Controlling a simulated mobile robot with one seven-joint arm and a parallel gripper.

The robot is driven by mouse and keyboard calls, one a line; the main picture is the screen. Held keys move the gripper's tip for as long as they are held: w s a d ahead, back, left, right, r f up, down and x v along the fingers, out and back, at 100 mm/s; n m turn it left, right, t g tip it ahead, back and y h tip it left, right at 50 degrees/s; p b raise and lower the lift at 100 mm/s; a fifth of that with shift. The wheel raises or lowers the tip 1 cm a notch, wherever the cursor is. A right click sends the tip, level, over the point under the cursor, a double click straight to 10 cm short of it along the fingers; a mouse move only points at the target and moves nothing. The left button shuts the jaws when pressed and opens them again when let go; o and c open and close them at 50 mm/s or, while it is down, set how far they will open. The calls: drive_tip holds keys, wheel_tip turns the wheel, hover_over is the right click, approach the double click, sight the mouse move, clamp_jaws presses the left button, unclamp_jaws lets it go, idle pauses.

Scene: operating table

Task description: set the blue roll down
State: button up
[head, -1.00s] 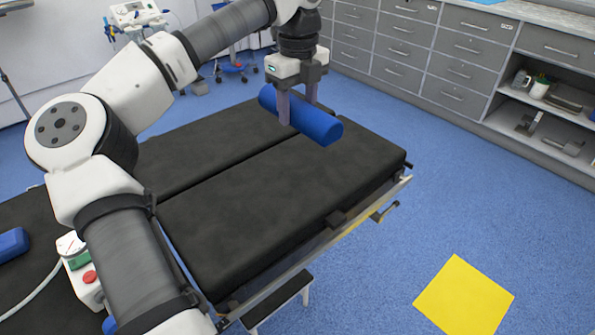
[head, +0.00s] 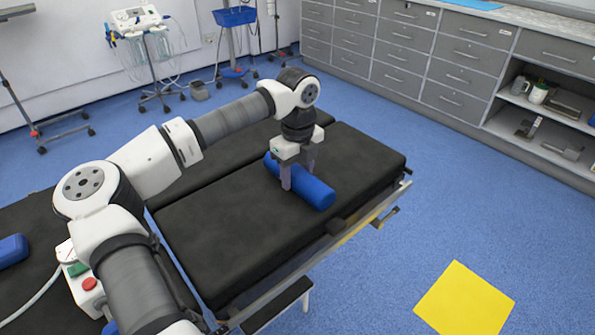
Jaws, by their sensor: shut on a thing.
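The blue roll (head: 316,193) is at the right part of the black operating table (head: 225,245), in the head view. It lies lengthwise from upper left to lower right, at or just above the padded top; I cannot tell if it touches. My gripper (head: 299,184) points straight down with its fingers on either side of the roll, shut on it near its middle. The gripper's fingers hide part of the roll.
Another blue object (head: 12,250) lies at the table's left end. A side rail with a clamp (head: 384,216) runs along the table's near edge. A step (head: 278,303) stands below. A yellow square (head: 464,297) lies on the open floor. Grey drawers (head: 400,45) line the back right.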

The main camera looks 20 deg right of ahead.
sight(297, 169)
drive_tip(key=shift+f, duration=0.15)
drive_tip(key=o, duration=1.1)
wheel_tip(297, 169, up, 12)
drive_tip(key=shift+r, duration=0.25)
